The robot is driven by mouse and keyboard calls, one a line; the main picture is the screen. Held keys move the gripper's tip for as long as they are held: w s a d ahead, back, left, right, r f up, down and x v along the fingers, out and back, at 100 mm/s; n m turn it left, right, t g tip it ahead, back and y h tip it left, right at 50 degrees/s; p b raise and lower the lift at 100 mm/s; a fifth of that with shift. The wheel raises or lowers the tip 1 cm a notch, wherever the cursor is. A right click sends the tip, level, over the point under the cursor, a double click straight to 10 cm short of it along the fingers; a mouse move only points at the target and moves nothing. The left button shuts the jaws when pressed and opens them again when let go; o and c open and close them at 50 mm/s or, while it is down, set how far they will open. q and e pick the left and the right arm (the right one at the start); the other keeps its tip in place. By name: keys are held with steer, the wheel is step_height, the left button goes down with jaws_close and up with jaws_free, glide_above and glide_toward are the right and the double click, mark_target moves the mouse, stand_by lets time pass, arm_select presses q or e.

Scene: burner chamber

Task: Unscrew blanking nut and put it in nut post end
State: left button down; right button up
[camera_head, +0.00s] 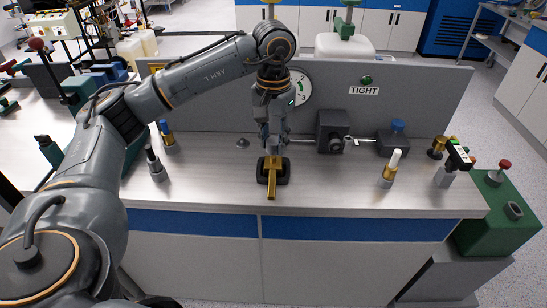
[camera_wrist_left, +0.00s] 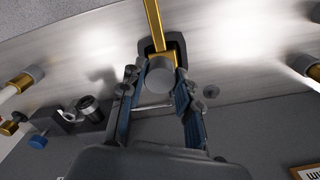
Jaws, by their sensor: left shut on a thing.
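My left gripper (camera_head: 273,148) reaches down over the front middle of the bench, shut on a brass-coloured tool with a long flat bar (camera_head: 271,188). In the left wrist view the fingers (camera_wrist_left: 157,82) stand either side of its round grey top, and the bar (camera_wrist_left: 153,25) points away. A dark square holder (camera_head: 284,171) surrounds the tool's foot; I cannot tell whether it is clear of it. A black block (camera_head: 332,127) with a small metal fitting (camera_head: 350,142) stands to the right. I cannot make out a blanking nut there. A post with a brass collar and white top (camera_head: 390,168) stands further right. My right gripper is out of view.
A grey panel with a round dial (camera_head: 300,87) and a "TIGHT" sign (camera_head: 364,90) under a green lamp backs the bench. A blue-capped block (camera_head: 397,139), a brass piece (camera_head: 437,147) and a labelled device (camera_head: 455,162) stand right. The bench front (camera_head: 330,193) is clear.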

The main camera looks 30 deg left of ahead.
arm_select(q)
steer(key=s+d+b, duration=0.1)
steer(key=s+d, duration=0.4)
steer(key=s, duration=0.3)
stand_by(1.2)
steer(key=shift+a, duration=0.1)
